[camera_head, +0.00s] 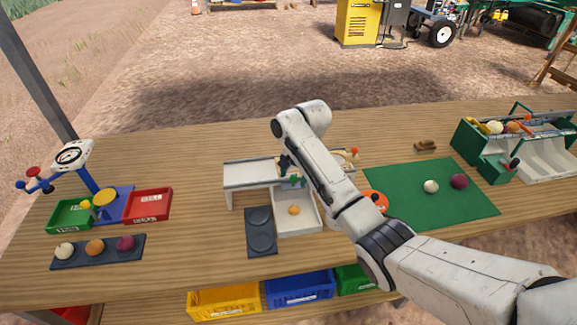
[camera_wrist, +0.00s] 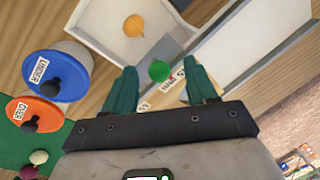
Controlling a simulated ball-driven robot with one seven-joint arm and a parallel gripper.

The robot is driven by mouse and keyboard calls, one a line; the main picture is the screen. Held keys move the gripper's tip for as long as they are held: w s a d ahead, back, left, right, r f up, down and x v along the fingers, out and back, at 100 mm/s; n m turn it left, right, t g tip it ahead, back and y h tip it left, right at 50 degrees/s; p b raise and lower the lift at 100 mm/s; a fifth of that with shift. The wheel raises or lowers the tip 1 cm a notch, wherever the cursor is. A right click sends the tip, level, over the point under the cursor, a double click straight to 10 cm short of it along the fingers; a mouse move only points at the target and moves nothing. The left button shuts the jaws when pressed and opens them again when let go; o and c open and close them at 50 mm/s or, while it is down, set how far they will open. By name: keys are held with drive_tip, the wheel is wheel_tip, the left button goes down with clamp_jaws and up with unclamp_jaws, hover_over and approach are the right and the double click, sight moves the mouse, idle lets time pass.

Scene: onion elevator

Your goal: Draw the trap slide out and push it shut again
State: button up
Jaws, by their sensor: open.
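The trap slide shows in the wrist view as a pale, labelled strip (camera_wrist: 172,92) with a round green knob (camera_wrist: 160,70). It lies by a white-walled tray (camera_wrist: 92,37) that holds an orange onion (camera_wrist: 134,26). My gripper (camera_wrist: 160,66) is open, its two green fingers on either side of the knob with visible gaps. I cannot tell how far the slide is drawn. In the head view my gripper (camera_head: 291,176) is over the white chute (camera_head: 253,174), and my arm hides part of it. The tray's onion (camera_head: 294,210) shows below my gripper.
A blue lid (camera_wrist: 75,72) and an orange lid (camera_wrist: 22,118), both black-knobbed, stand left in the wrist view. A dark two-recess plate (camera_head: 261,232) lies beside the tray. Right are a green mat (camera_head: 410,185) and green rack (camera_head: 493,171); left, a scale (camera_head: 73,155). Bare table (camera_head: 190,230) lies between.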

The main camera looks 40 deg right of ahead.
drive_tip(key=shift+r+p, duration=1.8)
drive_tip(key=shift+r, duration=0.05)
drive_tip(key=shift+r+p, duration=0.3)
drive_tip(key=shift+r, duration=0.55)
